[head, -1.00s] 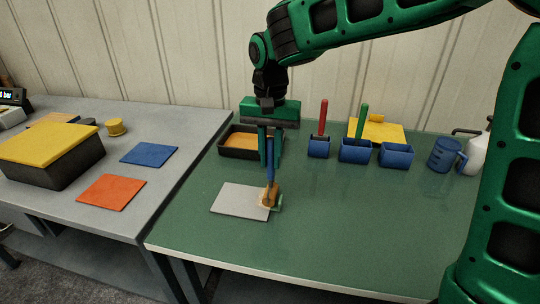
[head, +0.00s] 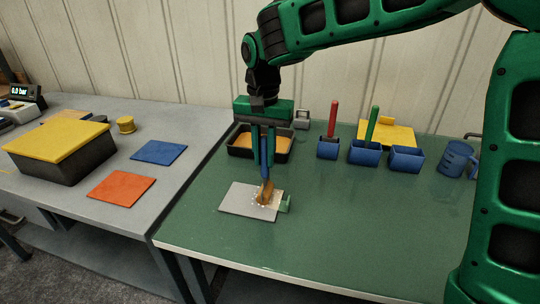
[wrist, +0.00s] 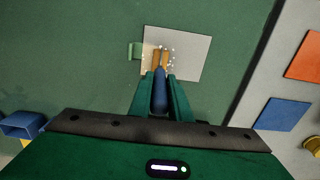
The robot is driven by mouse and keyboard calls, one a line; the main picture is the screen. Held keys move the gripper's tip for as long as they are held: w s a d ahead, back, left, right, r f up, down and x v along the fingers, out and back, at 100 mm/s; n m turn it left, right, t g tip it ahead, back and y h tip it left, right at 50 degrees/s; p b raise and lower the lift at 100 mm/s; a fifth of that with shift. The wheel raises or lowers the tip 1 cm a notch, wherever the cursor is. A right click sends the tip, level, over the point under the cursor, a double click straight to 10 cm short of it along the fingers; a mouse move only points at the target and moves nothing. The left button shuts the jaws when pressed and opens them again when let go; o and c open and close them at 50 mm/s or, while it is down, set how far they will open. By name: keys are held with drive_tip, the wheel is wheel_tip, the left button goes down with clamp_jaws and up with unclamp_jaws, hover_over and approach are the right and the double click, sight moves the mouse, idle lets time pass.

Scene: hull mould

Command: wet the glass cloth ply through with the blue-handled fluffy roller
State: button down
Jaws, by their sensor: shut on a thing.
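My gripper (head: 264,153) is shut on the blue handle (wrist: 160,95) of the roller and holds it nearly upright, head down. The roller's orange-brown head (head: 265,192) is over the right part of the pale grey ply (head: 237,201) and seems to touch it. White specks show around the head in both views. The ply lies flat on the green table. The wrist view shows most of the ply (wrist: 190,60) looking dry and pale.
A black tray with orange contents (head: 283,156) stands behind the gripper. Blue holders (head: 327,149) with red and green handles, a yellow block (head: 390,133) and a blue jug (head: 455,160) stand further right. The green table's front (head: 330,240) is clear. A grey table (head: 130,218) adjoins left.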

drive_tip(key=w+a, duration=0.4)
drive_tip(key=a, duration=0.7)
idle(0.8)
drive_tip(key=s+a+r, duration=0.1)
drive_tip(key=s+a, duration=0.1)
drive_tip(key=s, duration=0.5)
drive_tip(key=shift+r, duration=0.2)
idle(0.4)
drive_tip(key=shift+a, duration=0.1)
drive_tip(key=shift+f, duration=0.7)
idle(0.3)
drive_tip(key=s+d, duration=0.2)
drive_tip(key=d, duration=0.5)
drive_tip(key=s+d, duration=0.3)
drive_tip(key=d, duration=0.4)
drive_tip(key=shift+s+d, duration=0.15)
drive_tip(key=shift+d, duration=0.2)
idle(0.9)
drive_tip(key=shift+f, duration=0.1)
